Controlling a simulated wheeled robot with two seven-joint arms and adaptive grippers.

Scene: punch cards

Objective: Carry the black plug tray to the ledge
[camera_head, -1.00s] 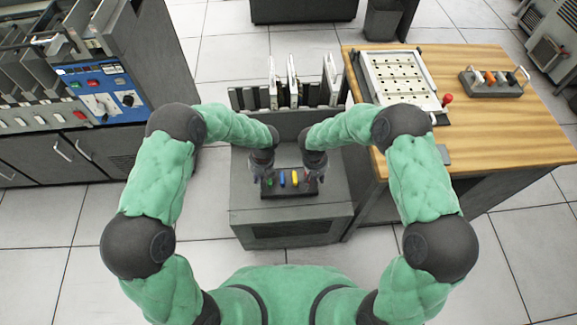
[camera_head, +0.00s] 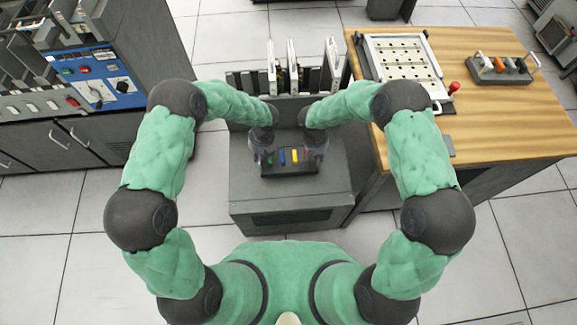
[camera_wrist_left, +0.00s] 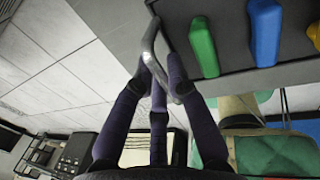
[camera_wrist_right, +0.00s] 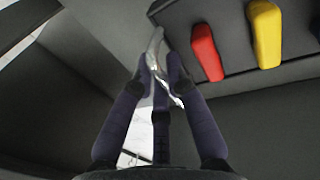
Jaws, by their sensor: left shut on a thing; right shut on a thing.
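The black plug tray (camera_head: 290,169) holds green, blue, yellow and red plugs in a row, over the grey cabinet top (camera_head: 328,190). My left gripper (camera_head: 262,154) is shut on the metal handle at its left end, by the green plug. The left wrist view shows that handle (camera_wrist_left: 152,40) between the fingers. My right gripper (camera_head: 316,152) is shut on the handle at the right end, by the red plug; this handle also shows in the right wrist view (camera_wrist_right: 154,48). I cannot tell whether the tray touches the top. I cannot tell which surface is the ledge.
A rack with upright cards (camera_head: 292,70) stands behind the tray. A wooden table (camera_head: 490,120) on the right bears a perforated plate (camera_head: 402,65) with a red knob and a second plug tray (camera_head: 500,78). A blue-panelled machine (camera_head: 95,80) stands on the left.

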